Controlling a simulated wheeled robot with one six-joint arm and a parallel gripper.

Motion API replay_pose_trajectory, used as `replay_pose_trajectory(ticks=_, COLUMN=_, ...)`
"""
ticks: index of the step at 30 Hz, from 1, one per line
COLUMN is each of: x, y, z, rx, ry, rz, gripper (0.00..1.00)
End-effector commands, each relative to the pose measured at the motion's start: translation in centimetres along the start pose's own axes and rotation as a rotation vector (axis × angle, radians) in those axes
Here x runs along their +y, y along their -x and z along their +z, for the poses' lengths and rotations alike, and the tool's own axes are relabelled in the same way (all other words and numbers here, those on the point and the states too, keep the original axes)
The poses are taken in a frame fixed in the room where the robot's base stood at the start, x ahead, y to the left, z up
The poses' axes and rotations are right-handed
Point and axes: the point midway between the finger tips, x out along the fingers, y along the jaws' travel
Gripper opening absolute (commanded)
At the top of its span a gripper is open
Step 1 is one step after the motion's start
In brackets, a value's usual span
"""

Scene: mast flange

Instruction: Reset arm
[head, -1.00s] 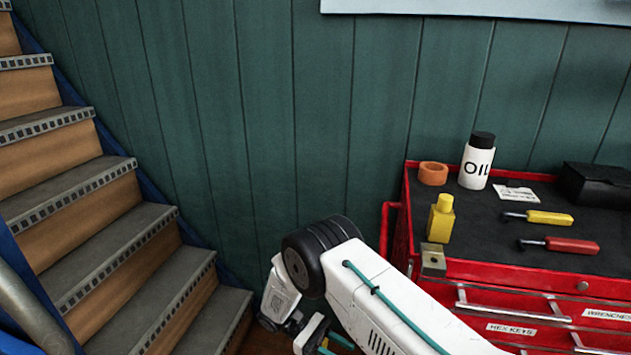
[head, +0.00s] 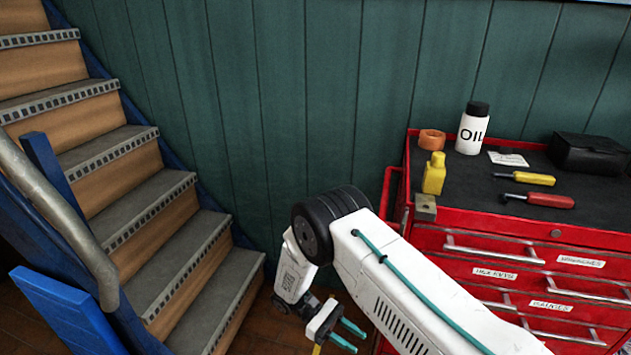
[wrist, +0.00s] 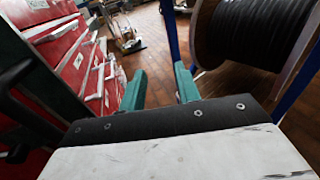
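My gripper (head: 350,336) hangs low at the end of my white arm in the head view, in front of the red tool chest (head: 405,238) and above the wooden floor. Its two teal fingers stand apart with nothing between them. In the wrist view the open gripper (wrist: 160,88) shows the same gap, with floor beyond it. The fingers appear to touch nothing.
Stairs (head: 160,205) with a blue frame and grey handrail (head: 60,205) stand at left. The wrist view shows a large cable reel (wrist: 245,35) at right and open floor (wrist: 155,65).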

Motion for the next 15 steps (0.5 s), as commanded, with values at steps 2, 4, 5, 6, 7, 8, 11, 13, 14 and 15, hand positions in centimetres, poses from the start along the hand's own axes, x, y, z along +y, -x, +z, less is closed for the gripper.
replay_pose_trajectory(ticks=2, x=-0.1, y=-0.2, z=0.8, rx=0.026, ry=-0.004, rz=-0.013, gripper=0.33)
replay_pose_trajectory(ticks=4, x=-0.2, y=-0.3, z=1.6, rx=0.049, ry=-0.007, rz=-0.025, gripper=0.33)
replay_pose_trajectory(ticks=5, x=-0.2, y=-0.4, z=1.9, rx=0.059, ry=-0.009, rz=-0.030, gripper=0.33)
replay_pose_trajectory(ticks=6, x=-0.2, y=-0.4, z=2.5, rx=0.075, ry=-0.012, rz=-0.038, gripper=0.33)
replay_pose_trajectory(ticks=7, x=-0.3, y=-0.5, z=2.9, rx=0.086, ry=-0.014, rz=-0.044, gripper=0.33)
replay_pose_trajectory(ticks=8, x=-0.3, y=-0.5, z=3.4, rx=0.099, ry=-0.016, rz=-0.051, gripper=0.33)
replay_pose_trajectory(ticks=11, x=-0.1, y=-0.6, z=5.1, rx=0.144, ry=-0.027, rz=-0.075, gripper=0.33)
replay_pose_trajectory(ticks=13, x=-0.1, y=-0.7, z=6.6, rx=0.181, ry=-0.038, rz=-0.096, gripper=0.33)
replay_pose_trajectory(ticks=14, x=0.0, y=-0.7, z=7.3, rx=0.199, ry=-0.043, rz=-0.106, gripper=0.33)
replay_pose_trajectory(ticks=15, x=0.1, y=-0.8, z=8.4, rx=0.224, ry=-0.051, rz=-0.120, gripper=0.33)
